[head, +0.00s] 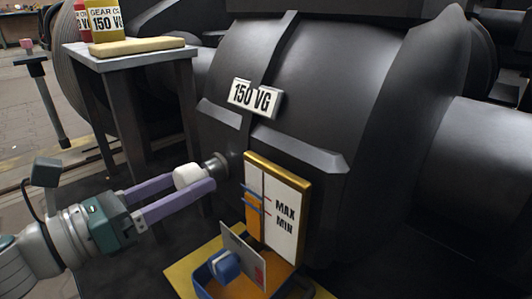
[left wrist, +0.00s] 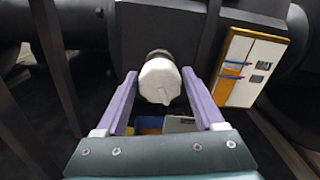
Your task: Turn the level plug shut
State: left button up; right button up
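The level plug is a white knob (head: 188,176) on a dark threaded neck (head: 216,163) on the side of the dark gear case (head: 225,135). It also shows in the left wrist view (left wrist: 159,82), with a ridge across its face. My left gripper (head: 192,181) has its two purple fingers on either side of the white plug. In the left wrist view, the fingertips (left wrist: 160,78) meet the plug's edges with no clear gap. The far finger's tip is partly hidden behind the plug in the head view. My right gripper is not in view.
A gauge board (head: 284,210) marked MAX and MIN stands right of the plug. Below it is a blue-edged tray (head: 207,281) with a blue block (head: 225,265). A stand (head: 135,58) at upper left bears a yellow GEAR container (head: 104,20). A 150 VG label (head: 254,98) is above.

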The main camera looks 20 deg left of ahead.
pick_arm(q)
jog(key=c, duration=1)
jog(key=shift+c, duration=0.2)
